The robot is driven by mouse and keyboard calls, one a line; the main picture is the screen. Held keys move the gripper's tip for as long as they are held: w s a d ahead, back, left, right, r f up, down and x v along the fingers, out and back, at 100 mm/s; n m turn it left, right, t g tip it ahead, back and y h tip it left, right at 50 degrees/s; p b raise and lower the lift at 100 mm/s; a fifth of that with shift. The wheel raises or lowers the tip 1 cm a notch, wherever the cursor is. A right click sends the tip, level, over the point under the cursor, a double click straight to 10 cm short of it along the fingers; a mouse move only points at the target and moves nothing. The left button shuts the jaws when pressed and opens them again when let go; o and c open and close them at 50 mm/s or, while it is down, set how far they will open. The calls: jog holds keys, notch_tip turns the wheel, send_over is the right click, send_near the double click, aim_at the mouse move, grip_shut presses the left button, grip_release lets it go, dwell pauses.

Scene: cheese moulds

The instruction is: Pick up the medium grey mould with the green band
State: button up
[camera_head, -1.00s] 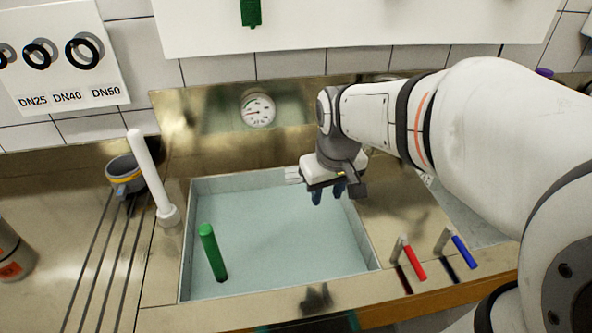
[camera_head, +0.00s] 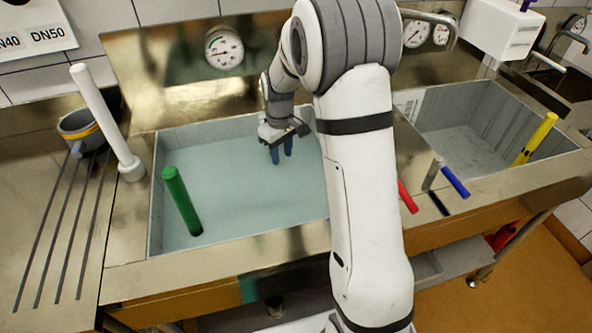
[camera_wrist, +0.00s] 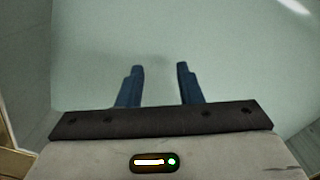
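No grey mould with a green band shows in these views. A grey cup-like mould (camera_head: 75,124) with a yellow-orange band stands on the grooved drainboard at the left, partly behind a white upright pipe. My gripper (camera_head: 282,156) is over the left basin, to the right of that mould and well apart from it. In the wrist view its two blue fingers (camera_wrist: 160,70) are apart with nothing between them, above a plain pale blue-green surface.
A green rod (camera_head: 182,200) stands in the left basin (camera_head: 225,215). The white pipe (camera_head: 106,120) rises between basin and drainboard. Red (camera_head: 408,197) and blue (camera_head: 455,182) levers stand on the ledge right of my arm. A right basin (camera_head: 465,140) holds a yellow rod (camera_head: 535,139).

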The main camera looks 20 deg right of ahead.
aim_at(283, 165)
notch_tip(283, 165, down, 6)
jog(key=shift+d+r, duration=0.15)
jog(key=shift+r, duration=0.05)
grip_shut()
dwell(0.4)
